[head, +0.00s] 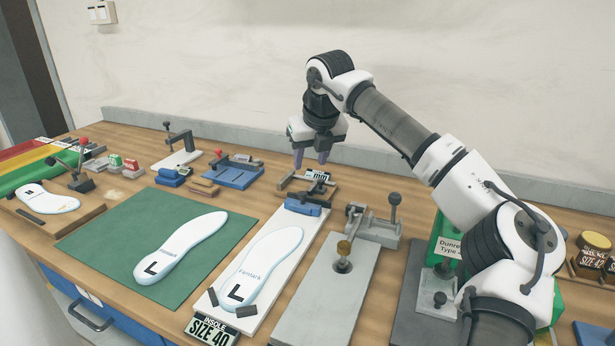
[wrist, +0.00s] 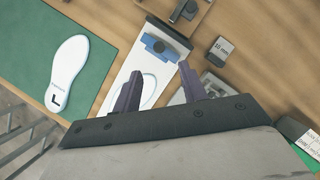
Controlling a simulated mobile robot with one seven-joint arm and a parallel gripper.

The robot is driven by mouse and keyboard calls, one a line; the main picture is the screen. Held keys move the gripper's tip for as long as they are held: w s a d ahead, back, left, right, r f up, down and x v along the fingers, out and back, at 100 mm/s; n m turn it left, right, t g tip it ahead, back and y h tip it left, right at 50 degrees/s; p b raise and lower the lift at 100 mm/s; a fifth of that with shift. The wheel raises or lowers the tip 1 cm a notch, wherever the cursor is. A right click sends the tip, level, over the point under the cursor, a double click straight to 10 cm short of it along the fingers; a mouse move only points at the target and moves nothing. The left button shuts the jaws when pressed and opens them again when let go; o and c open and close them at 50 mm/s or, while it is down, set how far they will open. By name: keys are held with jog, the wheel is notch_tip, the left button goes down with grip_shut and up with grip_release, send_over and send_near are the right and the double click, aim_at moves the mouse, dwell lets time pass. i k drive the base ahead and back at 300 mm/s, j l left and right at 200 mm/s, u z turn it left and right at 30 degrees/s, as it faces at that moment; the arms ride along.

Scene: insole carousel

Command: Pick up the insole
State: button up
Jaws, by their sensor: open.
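A white insole (head: 181,246) marked L lies flat on a green mat (head: 110,232); it also shows in the wrist view (wrist: 75,72). A second white insole (head: 264,266) marked L lies on a white board, with dark blocks beside its heel and a blue clamp block (head: 307,207) at its toe end. In the wrist view this second insole (wrist: 150,86) is partly hidden behind my fingers. My gripper (head: 310,160) is open and empty, raised above the bench beyond the toe ends of both insoles. Its fingers (wrist: 160,70) point down, apart from everything.
A third insole (head: 48,198) lies at the left. Small clamps and a blue fixture (head: 232,174) stand at the back, before the wall. A SIZE 40 sign (head: 212,330) is at the front.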

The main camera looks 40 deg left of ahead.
aim_at(241, 290)
jog(key=k, duration=1)
